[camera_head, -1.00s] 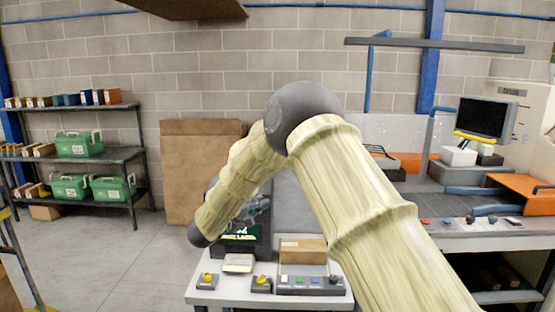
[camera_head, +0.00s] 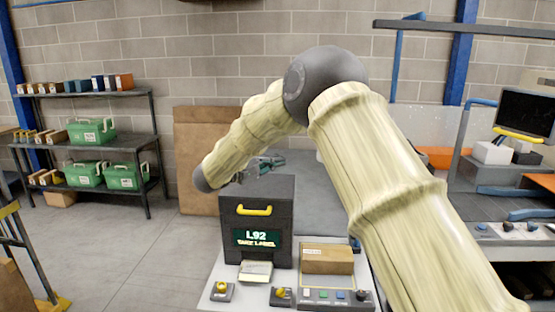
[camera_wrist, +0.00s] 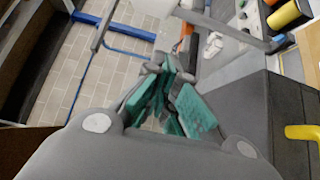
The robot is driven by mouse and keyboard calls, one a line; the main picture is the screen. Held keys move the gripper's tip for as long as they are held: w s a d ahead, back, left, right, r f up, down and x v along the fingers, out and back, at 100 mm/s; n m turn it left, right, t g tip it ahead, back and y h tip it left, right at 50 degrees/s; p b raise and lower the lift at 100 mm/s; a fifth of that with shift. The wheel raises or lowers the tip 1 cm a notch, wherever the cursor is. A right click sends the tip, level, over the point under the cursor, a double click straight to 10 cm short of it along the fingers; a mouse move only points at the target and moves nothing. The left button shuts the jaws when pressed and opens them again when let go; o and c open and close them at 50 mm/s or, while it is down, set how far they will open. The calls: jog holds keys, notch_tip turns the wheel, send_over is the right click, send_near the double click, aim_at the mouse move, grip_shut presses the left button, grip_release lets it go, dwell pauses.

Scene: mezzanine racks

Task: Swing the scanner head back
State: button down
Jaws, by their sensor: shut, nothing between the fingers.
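A dark upright box (camera_head: 280,195) with a yellow handle (camera_head: 254,210) and a lit display reading "TAKE LABEL" stands on the small white table. I cannot tell for sure whether it is the scanner head; no other part is clearly one. My gripper (camera_head: 264,166) has green finger pads, and appears just above the box's top in the head view, partly behind my arm. In the wrist view my gripper (camera_wrist: 165,100) is shut and empty. The dark box (camera_wrist: 285,100) and its yellow handle (camera_wrist: 302,132) show at the right there, apart from the fingers.
The white table (camera_head: 212,296) also holds a brown carton (camera_head: 327,259), a button panel (camera_head: 335,299) and two yellow-knobbed units, one at the left (camera_head: 221,290). A shelf with green cases (camera_head: 92,131) stands left, a monitor bench (camera_head: 500,232) right.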

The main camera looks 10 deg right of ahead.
jog(key=d+p, duration=0.5)
jog(key=d, duration=0.4)
jog(key=shift+d, duration=0.3)
jog(key=shift+f, duration=0.1)
